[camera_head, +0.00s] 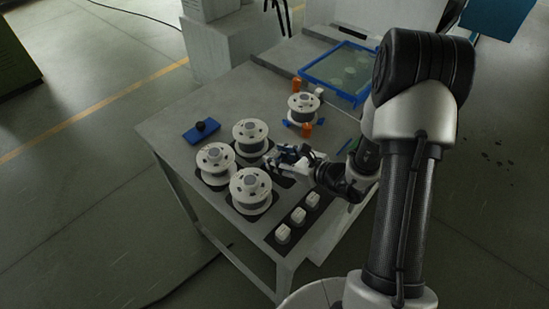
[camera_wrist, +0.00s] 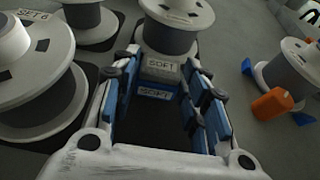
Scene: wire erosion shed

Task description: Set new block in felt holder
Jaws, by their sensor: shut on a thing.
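My gripper (camera_head: 286,157) is low over the table's near middle, its blue-padded fingers to the right of the white spools. In the wrist view the gripper (camera_wrist: 160,80) is shut on a small block. A pale grey face (camera_wrist: 162,68) lettered "SOFT" lies between the fingertips, with a dark blue face (camera_wrist: 155,94), also lettered, nearer the camera. I cannot tell whether both belong to the held block. A dark area fills the space between the fingers. Which thing is the felt holder is unclear. A blue slab (camera_head: 196,135) with a black knob (camera_head: 207,126) lies at the far left.
White spools stand close by: one beyond the gripper (camera_head: 250,132), others left (camera_head: 215,160) and nearer (camera_head: 250,186). Another spool (camera_head: 303,106) stands among orange and blue pieces. Three white blocks (camera_head: 298,215) line a dark strip. A blue-framed tray (camera_head: 312,76) lies at the back.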

